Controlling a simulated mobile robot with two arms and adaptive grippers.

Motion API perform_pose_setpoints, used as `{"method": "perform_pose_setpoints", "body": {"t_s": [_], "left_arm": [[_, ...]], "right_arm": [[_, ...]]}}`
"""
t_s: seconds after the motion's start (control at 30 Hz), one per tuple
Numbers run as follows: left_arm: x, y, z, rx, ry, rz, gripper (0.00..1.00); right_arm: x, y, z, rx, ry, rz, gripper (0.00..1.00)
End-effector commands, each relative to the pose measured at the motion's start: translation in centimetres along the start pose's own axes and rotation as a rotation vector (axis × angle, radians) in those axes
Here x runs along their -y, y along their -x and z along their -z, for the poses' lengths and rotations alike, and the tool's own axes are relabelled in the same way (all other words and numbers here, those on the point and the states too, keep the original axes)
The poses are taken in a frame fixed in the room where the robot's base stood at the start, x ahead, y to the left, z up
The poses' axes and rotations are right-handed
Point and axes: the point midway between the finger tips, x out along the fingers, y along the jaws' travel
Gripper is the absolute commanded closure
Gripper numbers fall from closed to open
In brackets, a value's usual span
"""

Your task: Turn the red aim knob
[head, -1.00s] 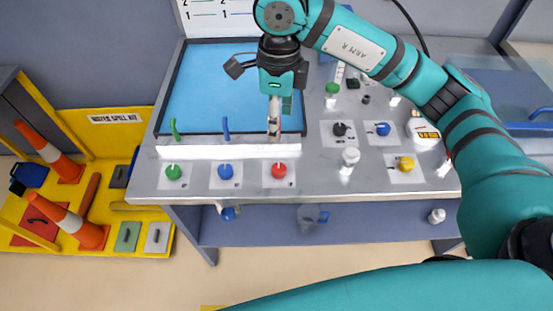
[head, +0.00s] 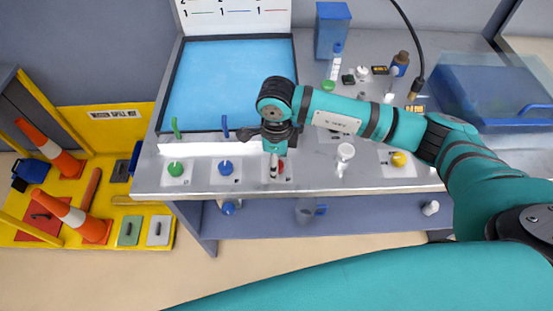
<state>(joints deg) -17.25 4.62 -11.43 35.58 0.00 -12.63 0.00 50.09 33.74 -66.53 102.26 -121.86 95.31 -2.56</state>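The red knob (head: 283,168) sits on a pale square plate at the front edge of the bench, to the right of a blue knob (head: 226,168) and a green knob (head: 175,169). My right gripper (head: 274,172) comes in from the right and points down at the red knob. Its fingers cover the left part of the knob, and only a red sliver shows beside them. Whether the fingers touch it or are closed on it cannot be told. My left gripper is not in view.
A blue tray panel (head: 230,80) lies behind the knobs. A white cup-like piece (head: 345,153) and a yellow knob (head: 398,159) stand to the right. Bottles and a blue box (head: 332,30) are at the back. A yellow spill-kit station (head: 125,205) with cones is at left.

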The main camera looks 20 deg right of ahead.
Motion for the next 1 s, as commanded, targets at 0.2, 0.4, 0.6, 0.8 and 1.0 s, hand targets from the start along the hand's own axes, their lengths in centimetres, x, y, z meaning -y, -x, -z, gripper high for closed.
{"method": "perform_pose_setpoints", "body": {"t_s": [0.2, 0.4, 0.6, 0.8, 1.0], "left_arm": [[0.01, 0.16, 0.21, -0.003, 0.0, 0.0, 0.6], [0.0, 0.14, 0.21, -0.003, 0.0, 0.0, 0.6], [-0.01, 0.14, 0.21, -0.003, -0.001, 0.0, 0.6], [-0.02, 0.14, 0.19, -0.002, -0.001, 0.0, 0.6], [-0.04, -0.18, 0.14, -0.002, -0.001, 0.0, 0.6]], "right_arm": [[-0.02, -0.88, 0.0, 0.0, 0.0, 0.0, 0.41], [-0.02, -0.88, 0.0, 0.0, 0.0, 0.0, 0.42], [-0.02, -0.86, 0.0, 0.0, 0.0, 0.0, 0.69], [-0.01, -0.84, 0.0, 0.0, 0.0, 0.001, 0.95], [0.02, -0.94, 0.0, 0.0, 0.012, 0.002, 0.96]]}}
